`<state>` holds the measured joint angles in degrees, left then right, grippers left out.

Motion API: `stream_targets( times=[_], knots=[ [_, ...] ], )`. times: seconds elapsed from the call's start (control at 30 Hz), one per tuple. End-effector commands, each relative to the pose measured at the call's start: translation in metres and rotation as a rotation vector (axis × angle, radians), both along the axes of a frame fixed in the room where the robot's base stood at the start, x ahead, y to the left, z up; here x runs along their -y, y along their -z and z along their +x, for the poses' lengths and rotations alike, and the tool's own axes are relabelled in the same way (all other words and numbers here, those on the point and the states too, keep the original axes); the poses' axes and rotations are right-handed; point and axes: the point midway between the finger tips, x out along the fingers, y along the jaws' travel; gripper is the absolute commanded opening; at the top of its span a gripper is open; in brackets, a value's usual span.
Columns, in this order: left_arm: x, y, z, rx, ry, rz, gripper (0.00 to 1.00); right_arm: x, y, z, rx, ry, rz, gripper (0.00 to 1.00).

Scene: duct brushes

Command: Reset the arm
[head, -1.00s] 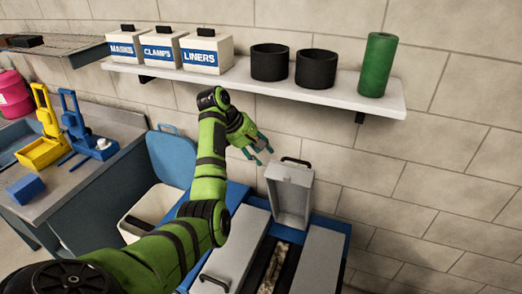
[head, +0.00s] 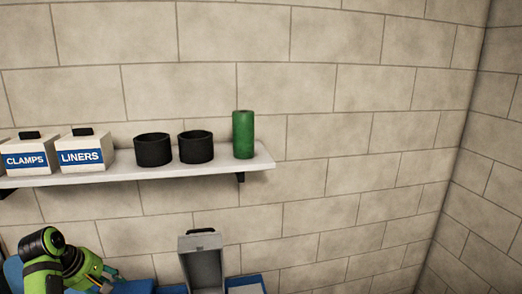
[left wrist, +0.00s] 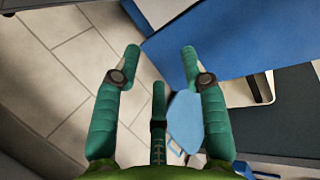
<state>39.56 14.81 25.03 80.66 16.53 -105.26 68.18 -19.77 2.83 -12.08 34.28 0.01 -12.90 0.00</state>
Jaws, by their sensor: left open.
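My left arm shows at the lower left of the head view, with its gripper (head: 108,277) partly cut off by the bottom edge. In the left wrist view my left gripper (left wrist: 160,62) has its teal fingers spread wide, with nothing between them. Beyond the fingers are a blue panel (left wrist: 225,38) and the tiled floor (left wrist: 70,60). My right gripper is in neither view.
A wall shelf (head: 110,176) holds a CLAMPS box (head: 27,158), a LINERS box (head: 82,156), two black cups (head: 153,150) and a green cylinder (head: 243,135). The wall at right is bare.

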Motion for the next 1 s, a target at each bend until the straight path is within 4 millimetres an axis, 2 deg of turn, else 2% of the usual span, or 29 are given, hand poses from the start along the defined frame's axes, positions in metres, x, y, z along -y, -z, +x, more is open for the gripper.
stream_targets(
  times=[0.03,0.17,0.23,0.33,0.4,0.5,0.6,0.7,0.83,1.0],
  knots=[
    [0.004,0.014,-0.008,-0.008,0.047,0.053,0.43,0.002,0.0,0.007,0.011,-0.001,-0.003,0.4],
    [0.014,0.047,-0.032,-0.025,0.185,0.195,0.43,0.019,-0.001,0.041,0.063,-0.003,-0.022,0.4],
    [0.022,0.067,-0.05,-0.037,0.283,0.278,0.43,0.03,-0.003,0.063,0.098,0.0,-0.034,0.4],
    [0.039,0.096,-0.081,-0.052,0.465,0.409,0.43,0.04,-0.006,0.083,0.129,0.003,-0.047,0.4],
    [0.058,0.116,-0.11,-0.058,0.625,0.498,0.43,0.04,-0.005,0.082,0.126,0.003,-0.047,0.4],
    [0.087,0.138,-0.153,-0.054,0.862,0.604,0.43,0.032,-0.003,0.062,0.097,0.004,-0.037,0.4],
    [0.114,0.148,-0.19,-0.034,1.054,0.669,0.43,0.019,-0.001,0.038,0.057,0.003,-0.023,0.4],
    [0.134,0.152,-0.218,-0.011,1.194,0.707,0.43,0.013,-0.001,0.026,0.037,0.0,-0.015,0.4],
    [0.155,0.152,-0.247,0.02,1.331,0.736,0.43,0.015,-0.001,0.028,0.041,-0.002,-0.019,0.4],
    [0.177,0.148,-0.28,0.061,1.473,0.758,0.43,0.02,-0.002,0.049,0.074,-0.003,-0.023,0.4]
  ],
)
